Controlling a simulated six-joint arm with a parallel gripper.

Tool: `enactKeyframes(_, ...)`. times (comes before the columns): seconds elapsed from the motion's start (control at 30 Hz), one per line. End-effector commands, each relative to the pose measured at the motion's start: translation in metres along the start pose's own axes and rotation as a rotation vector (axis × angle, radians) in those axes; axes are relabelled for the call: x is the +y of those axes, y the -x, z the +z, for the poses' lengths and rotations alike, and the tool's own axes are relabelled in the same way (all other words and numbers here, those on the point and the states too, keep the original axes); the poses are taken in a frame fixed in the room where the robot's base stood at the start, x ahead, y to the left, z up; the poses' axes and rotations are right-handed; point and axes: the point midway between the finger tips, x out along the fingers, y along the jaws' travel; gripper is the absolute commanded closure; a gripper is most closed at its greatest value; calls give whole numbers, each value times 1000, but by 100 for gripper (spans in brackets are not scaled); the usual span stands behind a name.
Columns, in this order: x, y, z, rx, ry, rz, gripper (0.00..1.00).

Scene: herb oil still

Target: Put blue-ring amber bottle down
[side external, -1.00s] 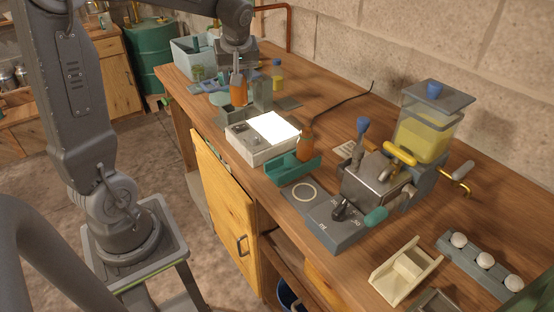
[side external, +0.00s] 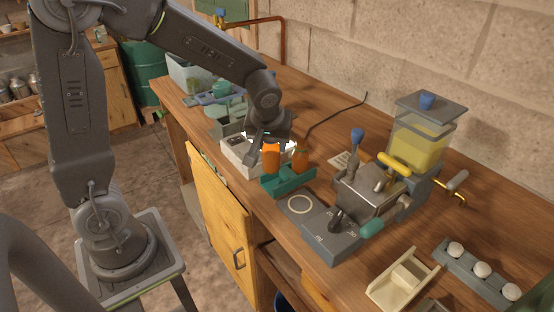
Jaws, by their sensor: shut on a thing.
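My gripper (side external: 268,142) points down and is shut on an amber bottle (side external: 271,158), which is upright. No blue ring can be made out on it; its top is hidden by the gripper. The bottle is at the left end of a teal rack (side external: 290,186). I cannot tell whether it is in the rack or just above or behind it. A second amber bottle (side external: 300,161) stands at the rack's back, right of the held one.
A white box (side external: 236,157) is behind the rack, partly hidden by my arm. A grey plate with a pale ring (side external: 299,203) lies in front of the rack. A metal press with a yellow-filled tank (side external: 418,140) stands at the right.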

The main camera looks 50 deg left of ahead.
Motion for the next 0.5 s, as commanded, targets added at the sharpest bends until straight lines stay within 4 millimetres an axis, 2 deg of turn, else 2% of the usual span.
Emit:
enactKeyframes(0.13,13,-6,6,1,0,1,80)
enactKeyframes(0.23,15,-11,8,0,0,-1,80)
enactKeyframes(0.5,14,-42,21,-1,0,-2,80)
